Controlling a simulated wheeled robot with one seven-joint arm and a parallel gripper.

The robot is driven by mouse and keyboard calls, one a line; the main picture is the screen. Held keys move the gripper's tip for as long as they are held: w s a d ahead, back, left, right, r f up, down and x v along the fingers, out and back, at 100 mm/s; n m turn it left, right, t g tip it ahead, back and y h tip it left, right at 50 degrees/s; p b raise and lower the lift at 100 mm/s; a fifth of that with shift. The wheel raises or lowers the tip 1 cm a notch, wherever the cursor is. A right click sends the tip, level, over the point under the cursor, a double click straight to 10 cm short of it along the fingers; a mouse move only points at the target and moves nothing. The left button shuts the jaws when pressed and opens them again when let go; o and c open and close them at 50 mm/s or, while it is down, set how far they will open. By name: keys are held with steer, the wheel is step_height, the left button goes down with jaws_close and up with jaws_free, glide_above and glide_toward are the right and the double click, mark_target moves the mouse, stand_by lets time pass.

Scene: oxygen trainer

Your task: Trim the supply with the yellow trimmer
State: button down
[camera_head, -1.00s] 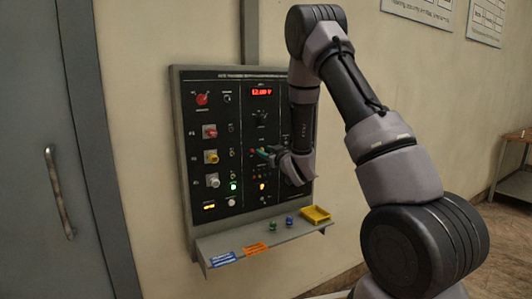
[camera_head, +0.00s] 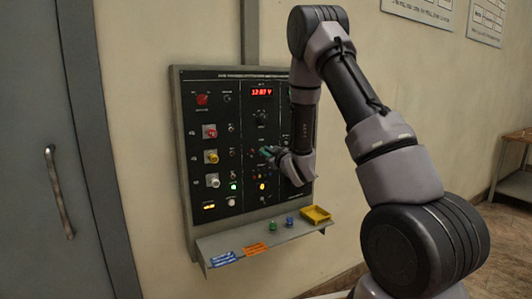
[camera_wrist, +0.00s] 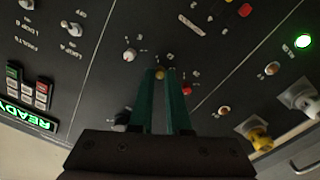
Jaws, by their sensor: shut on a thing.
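The panel (camera_head: 222,90) on the wall carries a red voltage display (camera_head: 262,92) that seems to read about 12.07 V; the digits are small. My gripper (camera_head: 266,153) is at the middle of the panel. In the wrist view, its two green fingers (camera_wrist: 160,73) point at the panel face and close in on the small yellow trimmer (camera_wrist: 160,75), whose top shows between the tips. A red trimmer (camera_wrist: 187,90) sits just beside the fingers, apart from them. In the head view my gripper hides the trimmer.
A pale knob (camera_wrist: 129,55) and a dark knob (camera_wrist: 121,121) lie close to the fingers. A lit green READY sign (camera_wrist: 28,115) and toggle switches (camera_wrist: 72,28) are nearby. Below, a shelf (camera_head: 240,245) bears cards, small green and blue pieces, and a yellow tray (camera_head: 316,215).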

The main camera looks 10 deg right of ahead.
steer(key=shift+f+n, duration=0.1)
steer(key=shift+n, duration=3.8)
steer(key=c, duration=0.9)
jaws_free()
steer(key=v, duration=1.1)
steer(key=shift+f, duration=0.1)
steer(key=shift+w, duration=0.1)
